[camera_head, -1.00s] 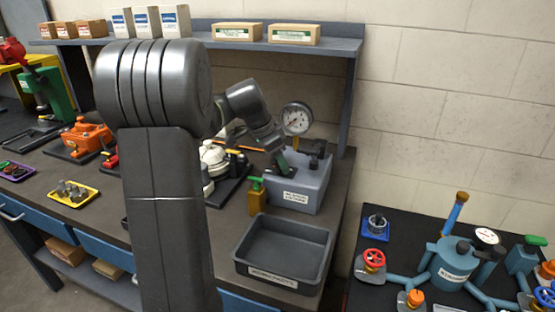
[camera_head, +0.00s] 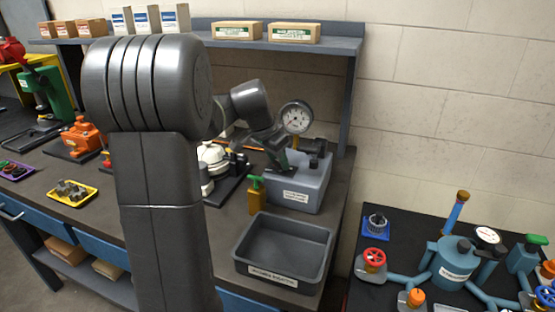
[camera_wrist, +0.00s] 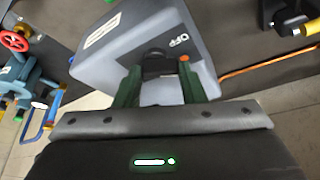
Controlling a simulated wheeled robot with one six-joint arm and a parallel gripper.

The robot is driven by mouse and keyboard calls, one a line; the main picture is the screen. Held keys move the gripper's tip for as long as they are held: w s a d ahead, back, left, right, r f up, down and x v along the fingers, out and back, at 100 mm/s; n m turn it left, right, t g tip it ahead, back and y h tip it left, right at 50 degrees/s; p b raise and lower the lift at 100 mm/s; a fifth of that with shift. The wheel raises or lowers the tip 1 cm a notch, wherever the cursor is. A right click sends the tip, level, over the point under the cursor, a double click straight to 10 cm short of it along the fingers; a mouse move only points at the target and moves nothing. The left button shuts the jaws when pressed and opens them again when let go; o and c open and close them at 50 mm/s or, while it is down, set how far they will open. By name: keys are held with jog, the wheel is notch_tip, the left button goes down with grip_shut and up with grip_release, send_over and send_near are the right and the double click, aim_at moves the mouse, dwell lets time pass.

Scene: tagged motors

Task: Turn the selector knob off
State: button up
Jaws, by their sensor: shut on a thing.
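The grey pump box (camera_head: 300,187) stands at the back right of the workbench, with a dial gauge (camera_head: 296,118) above it. My gripper (camera_head: 279,158) is on the left part of its top. In the wrist view the box (camera_wrist: 108,62) has the black selector knob (camera_wrist: 156,64) on its face, between my green fingers. My gripper (camera_wrist: 157,80) is shut on the knob. The knob is hard to make out in the head view.
An empty grey bin (camera_head: 285,250) and a green-topped yellow valve (camera_head: 256,195) stand in front of the box. A shelf (camera_head: 345,45) runs above the bench. A black table with blue pipework (camera_head: 453,265) is at the right.

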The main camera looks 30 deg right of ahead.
jog(key=n+t, duration=0.1)
jog(key=n, duration=0.1)
jog(key=n+t+p, duration=0.1)
jog(key=n, duration=0.2)
jog(key=shift+s+y, duration=0.15)
jog(key=shift+y, duration=0.25)
jog(key=shift+n, duration=0.4)
jog(key=o, duration=1)
jog(key=v, duration=1.4)
jog(key=shift+d, duration=0.1)
jog(key=x, duration=1.4)
